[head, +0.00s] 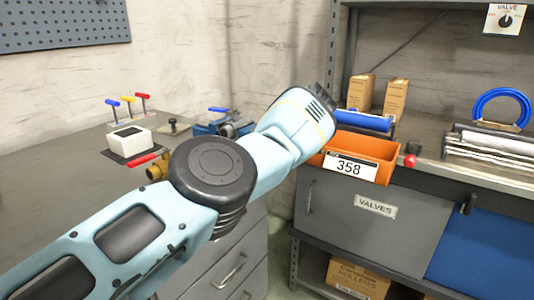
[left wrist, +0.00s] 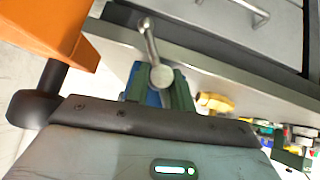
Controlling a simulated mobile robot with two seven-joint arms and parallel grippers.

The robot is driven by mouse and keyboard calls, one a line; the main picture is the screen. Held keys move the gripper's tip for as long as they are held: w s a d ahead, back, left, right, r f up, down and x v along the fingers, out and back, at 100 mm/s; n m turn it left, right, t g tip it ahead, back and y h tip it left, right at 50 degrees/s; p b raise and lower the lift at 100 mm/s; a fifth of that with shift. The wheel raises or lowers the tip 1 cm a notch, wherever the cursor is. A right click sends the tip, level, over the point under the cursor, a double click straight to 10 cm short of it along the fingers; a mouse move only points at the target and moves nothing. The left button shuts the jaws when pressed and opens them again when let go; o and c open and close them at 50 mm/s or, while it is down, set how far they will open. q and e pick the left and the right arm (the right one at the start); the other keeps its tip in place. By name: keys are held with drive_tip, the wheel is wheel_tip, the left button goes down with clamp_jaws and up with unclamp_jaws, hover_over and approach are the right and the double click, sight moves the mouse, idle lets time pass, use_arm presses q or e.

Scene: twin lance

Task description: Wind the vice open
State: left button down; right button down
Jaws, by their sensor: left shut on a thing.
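The blue vice (head: 206,129) stands at the bench's right end in the head view, partly hidden by my left arm. In the left wrist view, the vice's metal handle (left wrist: 147,38) is a bar with a rounded end, and a round metal piece sits at its near end. My left gripper (left wrist: 158,90) is shut on the vice handle in that view, with dark green fingers either side of the near end. A bit of blue shows between the fingers. The head view hides these fingers behind my arm. The vice jaws' gap cannot be made out. My right gripper is not in view.
A brass valve (head: 157,168) with a red handle and a white box (head: 130,138) with coloured levers stand on the grey bench (head: 50,180). An orange bin (head: 385,150) labelled 358 is close to my left arm. Shelving with boxes and a blue hose (head: 503,95) stands right.

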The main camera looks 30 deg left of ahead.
use_arm(q)
drive_tip(key=shift+a+r, duration=0.45)
drive_tip(key=shift+a, duration=0.05)
drive_tip(key=c, duration=1.2)
unclamp_jaws()
drive_tip(key=shift+w, duration=0.1)
drive_tip(key=shift+f, duration=0.3)
